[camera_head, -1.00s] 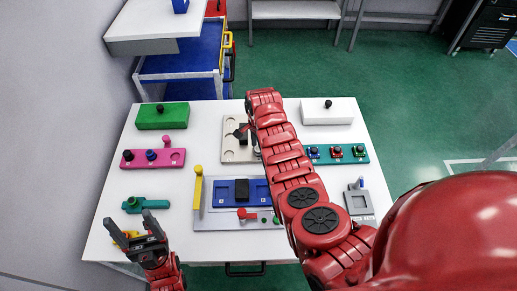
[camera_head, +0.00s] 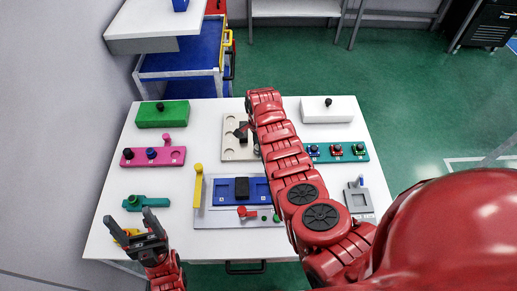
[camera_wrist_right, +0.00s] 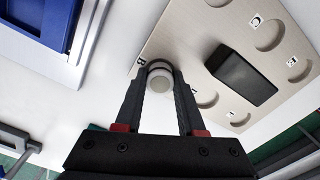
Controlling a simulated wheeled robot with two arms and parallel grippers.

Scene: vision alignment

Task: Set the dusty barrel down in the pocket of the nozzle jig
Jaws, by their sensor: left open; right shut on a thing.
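My right gripper (camera_wrist_right: 157,76) is shut on a short grey barrel (camera_wrist_right: 160,84) with a pale round end, in the right wrist view. It holds the barrel at the edge of a beige lettered board (camera_wrist_right: 190,28) with round recesses and a dark block; contact with the board cannot be told. A grey fixture (camera_head: 359,200) with a square pocket and small post is at the right; I cannot tell which is the nozzle jig. My left gripper (camera_head: 131,221) is open and empty at front left.
A blue tray fixture (camera_head: 226,191) with a yellow post (camera_head: 198,186) lies in front of the beige board. A pink rack (camera_head: 178,156), green block (camera_head: 162,116), white block (camera_head: 326,110) and teal rack (camera_head: 362,151) surround it. A teal tool (camera_head: 148,203) lies near my left gripper.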

